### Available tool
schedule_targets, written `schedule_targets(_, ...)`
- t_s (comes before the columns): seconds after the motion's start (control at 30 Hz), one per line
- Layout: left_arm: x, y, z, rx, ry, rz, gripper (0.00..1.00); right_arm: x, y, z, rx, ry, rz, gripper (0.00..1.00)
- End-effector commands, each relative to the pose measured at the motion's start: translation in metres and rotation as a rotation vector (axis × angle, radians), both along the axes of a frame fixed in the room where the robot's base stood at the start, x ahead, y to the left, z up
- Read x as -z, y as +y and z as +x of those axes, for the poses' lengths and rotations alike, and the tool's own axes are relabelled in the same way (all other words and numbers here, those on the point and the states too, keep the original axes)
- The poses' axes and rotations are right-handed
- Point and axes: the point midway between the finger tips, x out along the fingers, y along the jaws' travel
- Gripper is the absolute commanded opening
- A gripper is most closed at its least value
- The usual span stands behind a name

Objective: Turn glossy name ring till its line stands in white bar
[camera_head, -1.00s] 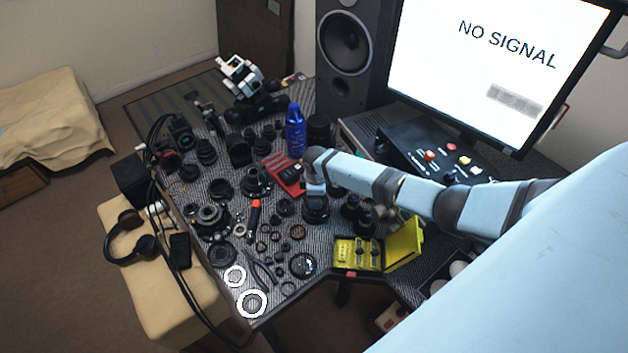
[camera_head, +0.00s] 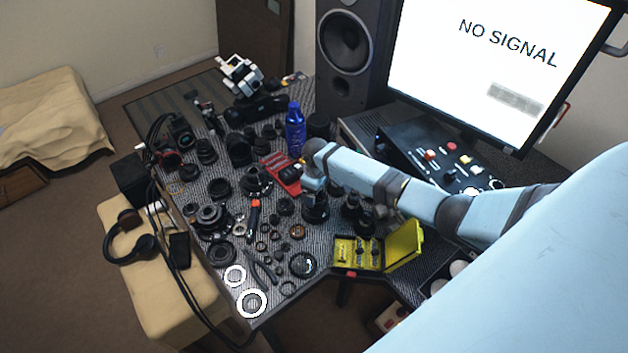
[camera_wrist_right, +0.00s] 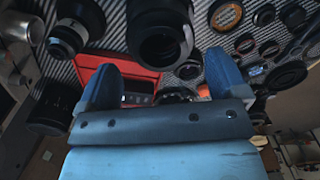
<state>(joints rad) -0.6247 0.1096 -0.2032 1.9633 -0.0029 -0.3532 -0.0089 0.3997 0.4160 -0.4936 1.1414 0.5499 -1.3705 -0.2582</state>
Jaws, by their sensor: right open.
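My right gripper (camera_head: 312,187) is over the bench, pointing down just above and behind a dark upright lens (camera_head: 316,210). In the right wrist view its two blue fingers (camera_wrist_right: 162,82) are spread wide, with nothing held between them. A black lens barrel with an open round top (camera_wrist_right: 160,35) stands just beyond the fingertips, apart from them as far as I can see. I cannot make out a glossy name ring, its line or a white bar at this size. My left gripper is not in view.
A red tray (camera_head: 284,178) lies left of the gripper and a blue bottle (camera_head: 295,132) stands behind it. Several loose rings and lens parts cover the bench's left side. An open yellow case (camera_head: 357,254) sits at the front. A monitor (camera_head: 490,75) stands at the back right.

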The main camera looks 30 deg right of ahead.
Motion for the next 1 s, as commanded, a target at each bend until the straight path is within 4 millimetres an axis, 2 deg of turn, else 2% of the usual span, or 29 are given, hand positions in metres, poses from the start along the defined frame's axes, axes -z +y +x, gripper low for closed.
schedule_targets(0.3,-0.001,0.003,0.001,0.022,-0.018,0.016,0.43,-0.072,0.0,0.001,0.0,-0.004,0.0,0.92)
schedule_targets(0.5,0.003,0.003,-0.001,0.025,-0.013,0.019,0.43,-0.102,-0.001,0.001,0.003,-0.001,0.0,0.92)
schedule_targets(0.63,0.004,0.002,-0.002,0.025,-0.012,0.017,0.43,-0.11,0.0,0.0,0.002,-0.001,0.0,0.92)
schedule_targets(0.83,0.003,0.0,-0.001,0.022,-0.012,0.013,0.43,-0.111,0.0,0.0,0.002,-0.001,0.0,0.92)
schedule_targets(0.93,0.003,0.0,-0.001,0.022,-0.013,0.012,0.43,-0.099,0.009,-0.008,-0.001,-0.02,0.012,0.92)
schedule_targets(1.0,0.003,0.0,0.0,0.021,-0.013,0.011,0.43,-0.083,0.024,-0.019,-0.004,-0.059,0.032,0.92)
